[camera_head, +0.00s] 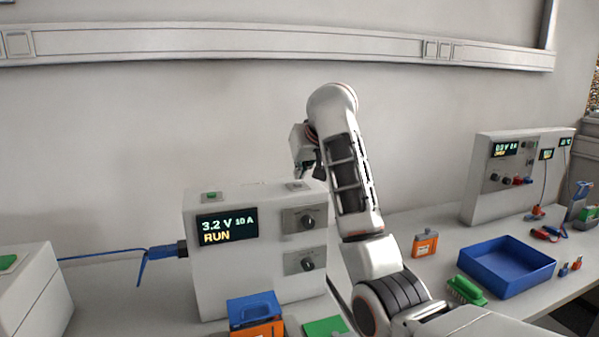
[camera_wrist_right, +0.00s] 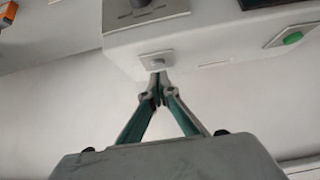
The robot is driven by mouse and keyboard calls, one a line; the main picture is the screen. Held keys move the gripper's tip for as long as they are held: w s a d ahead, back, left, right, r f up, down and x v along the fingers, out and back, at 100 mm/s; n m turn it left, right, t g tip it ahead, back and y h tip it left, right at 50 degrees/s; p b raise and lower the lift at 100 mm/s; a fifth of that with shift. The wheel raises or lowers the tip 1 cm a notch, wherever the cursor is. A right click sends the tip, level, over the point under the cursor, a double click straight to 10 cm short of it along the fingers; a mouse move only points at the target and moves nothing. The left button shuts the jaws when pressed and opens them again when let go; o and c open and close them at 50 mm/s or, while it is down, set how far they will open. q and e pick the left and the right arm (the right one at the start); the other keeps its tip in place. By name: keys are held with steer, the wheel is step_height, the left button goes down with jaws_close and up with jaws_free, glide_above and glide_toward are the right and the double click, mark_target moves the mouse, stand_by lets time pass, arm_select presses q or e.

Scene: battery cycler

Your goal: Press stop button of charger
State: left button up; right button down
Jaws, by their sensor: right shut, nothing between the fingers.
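The charger (camera_head: 255,270) is a white box at centre left with a lit display (camera_head: 227,226) reading 3.2 V 10 A RUN and two dark knobs on its front. A green button (camera_head: 211,197) sits on its top at the left. A grey button on a square plate (camera_head: 297,186) sits on its top at the right; this button also shows in the right wrist view (camera_wrist_right: 157,59). My right gripper (camera_head: 302,174) is shut and empty, its fingertips (camera_wrist_right: 157,80) close by the grey button; I cannot tell whether they touch it. My left gripper is not in view.
A blue-and-orange battery (camera_head: 257,314) stands before the charger. A blue cable (camera_head: 144,258) runs from its left side to another white box (camera_head: 32,290). At right are an orange bottle-like item (camera_head: 425,244), a blue tray (camera_head: 507,265) and a second instrument (camera_head: 478,190).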

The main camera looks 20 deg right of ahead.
steer(key=shift+s+f, duration=0.1)
steer(key=shift+f, duration=0.2)
steer(key=shift+w+a+f, duration=0.1)
steer(key=shift+w+f, duration=0.1)
steer(key=shift+f, duration=0.05)
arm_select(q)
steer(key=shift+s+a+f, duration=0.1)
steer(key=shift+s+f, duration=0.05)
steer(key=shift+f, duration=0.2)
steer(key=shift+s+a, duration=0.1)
arm_select(e)
steer(key=shift+s, duration=0.15)
